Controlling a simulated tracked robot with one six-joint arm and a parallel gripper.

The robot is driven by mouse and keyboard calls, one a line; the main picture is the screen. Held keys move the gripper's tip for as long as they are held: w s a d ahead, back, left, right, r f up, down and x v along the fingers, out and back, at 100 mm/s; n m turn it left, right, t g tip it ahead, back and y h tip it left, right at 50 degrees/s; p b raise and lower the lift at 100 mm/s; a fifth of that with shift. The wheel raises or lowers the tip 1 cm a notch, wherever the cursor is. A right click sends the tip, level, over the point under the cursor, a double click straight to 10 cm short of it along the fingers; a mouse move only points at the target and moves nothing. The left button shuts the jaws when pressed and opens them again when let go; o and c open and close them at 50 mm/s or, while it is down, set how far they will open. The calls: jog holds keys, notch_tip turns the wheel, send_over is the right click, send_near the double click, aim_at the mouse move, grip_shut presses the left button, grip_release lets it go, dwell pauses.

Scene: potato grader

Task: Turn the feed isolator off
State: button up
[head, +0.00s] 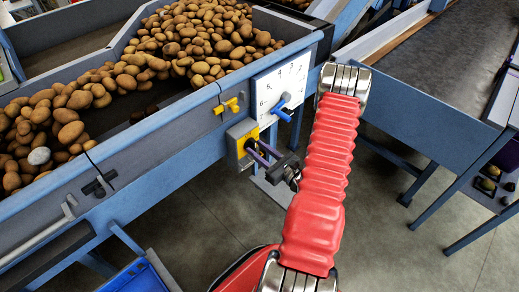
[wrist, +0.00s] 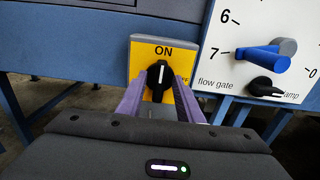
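The feed isolator is a yellow plate (wrist: 140,60) with a black rotary knob (wrist: 159,80) on the blue machine side. Its white mark stands upright, pointing at the word ON; a second label at the right is mostly covered. In the head view the yellow plate (head: 236,137) sits low on the grader's side. My gripper (wrist: 160,88) has its two purple fingers at either side of the knob, apart, with the knob between them. No firm contact shows. In the head view my gripper (head: 256,150) reaches the plate from the right.
Right of the isolator is a white flow gate scale (wrist: 235,50) with a blue lever (wrist: 262,60) and a black clamp knob (wrist: 266,88) below, close to my right finger. A yellow handle (head: 229,106) is up left. Potatoes (head: 200,40) fill the hopper above.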

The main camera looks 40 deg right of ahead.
grip_shut()
jog(key=shift+d, duration=0.2)
jog(key=shift+a, duration=0.1)
dwell(0.4)
